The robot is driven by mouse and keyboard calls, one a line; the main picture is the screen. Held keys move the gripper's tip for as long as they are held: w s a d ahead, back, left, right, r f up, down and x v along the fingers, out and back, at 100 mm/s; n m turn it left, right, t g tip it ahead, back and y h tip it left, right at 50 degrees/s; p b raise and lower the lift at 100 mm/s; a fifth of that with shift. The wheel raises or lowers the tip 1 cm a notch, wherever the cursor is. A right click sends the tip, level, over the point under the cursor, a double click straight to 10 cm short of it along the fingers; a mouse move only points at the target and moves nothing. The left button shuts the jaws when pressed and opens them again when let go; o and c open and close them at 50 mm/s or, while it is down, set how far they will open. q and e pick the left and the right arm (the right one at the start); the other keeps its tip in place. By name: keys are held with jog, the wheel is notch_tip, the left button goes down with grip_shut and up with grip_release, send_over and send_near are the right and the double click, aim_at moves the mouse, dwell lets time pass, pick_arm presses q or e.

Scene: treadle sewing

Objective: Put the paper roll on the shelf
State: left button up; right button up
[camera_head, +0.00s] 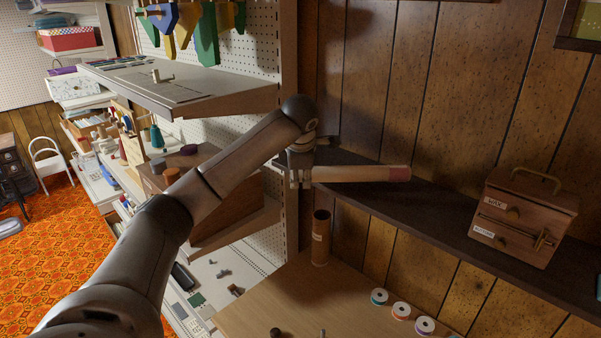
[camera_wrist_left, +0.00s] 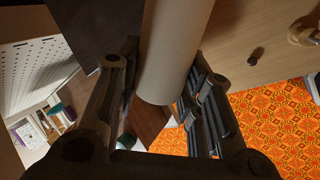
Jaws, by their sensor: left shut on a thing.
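The paper roll (camera_head: 350,174) is a long pale cylinder with a reddish far end. My left gripper (camera_head: 300,175) is shut on its left end and holds it level, pointing right. In the left wrist view the roll (camera_wrist_left: 175,45) lies between the two fingers of the gripper (camera_wrist_left: 160,85). The shelf (camera_head: 440,217) is a dark board along the panelled wall. The roll appears in front of or over the shelf's left part; I cannot tell whether they touch. My right gripper is not in view.
A wooden box (camera_head: 525,218) with a handle and labels stands on the shelf's right. The shelf between box and roll is bare. Below, a brown tube (camera_head: 320,238) stands on the table (camera_head: 290,300), near several thread spools (camera_head: 401,310). A pegboard shelf unit (camera_head: 200,88) is at left.

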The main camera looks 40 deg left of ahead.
pick_arm(q)
jog(key=shift+s+f, duration=0.1)
jog(key=shift+f, duration=0.55)
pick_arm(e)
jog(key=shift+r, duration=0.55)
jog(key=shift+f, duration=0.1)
pick_arm(q)
jog(key=o, duration=1)
jog(key=shift+f, duration=0.1)
